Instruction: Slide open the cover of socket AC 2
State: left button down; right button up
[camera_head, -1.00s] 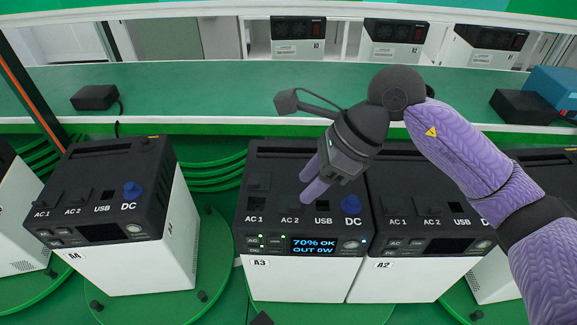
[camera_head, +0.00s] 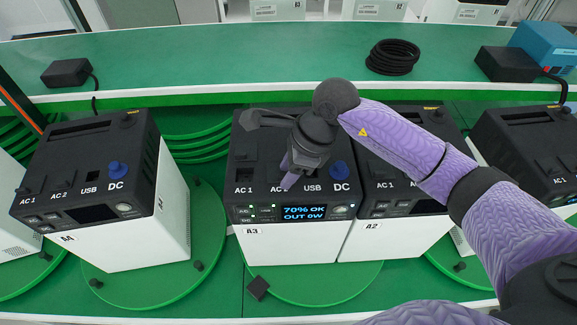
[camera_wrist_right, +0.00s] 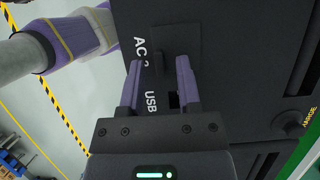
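The A3 power unit (camera_head: 292,245) stands in the middle of the head view, its screen lit with "70% OK OUT 0W". My right gripper (camera_head: 288,172) points down at its AC 2 area and hides most of it there. In the right wrist view the dark AC 2 cover (camera_wrist_right: 180,42) shows beside the partly hidden AC 2 label, with a small raised tab (camera_wrist_right: 159,62). The two purple fingers of the gripper (camera_wrist_right: 158,72) are apart, on either side of the tab, with a gap visible. Contact cannot be told. My left gripper is not in view.
On A3, the AC 1 socket (camera_head: 244,175), the USB port and a blue DC cap (camera_head: 339,169) flank the gripper. Unit A4 (camera_head: 110,235) stands left and unit A2 (camera_head: 390,238) close on the right. A black adapter (camera_head: 66,72) lies on the green shelf behind.

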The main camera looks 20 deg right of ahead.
grip_shut()
jog(key=shift+w+r, duration=0.1)
dwell(1.1)
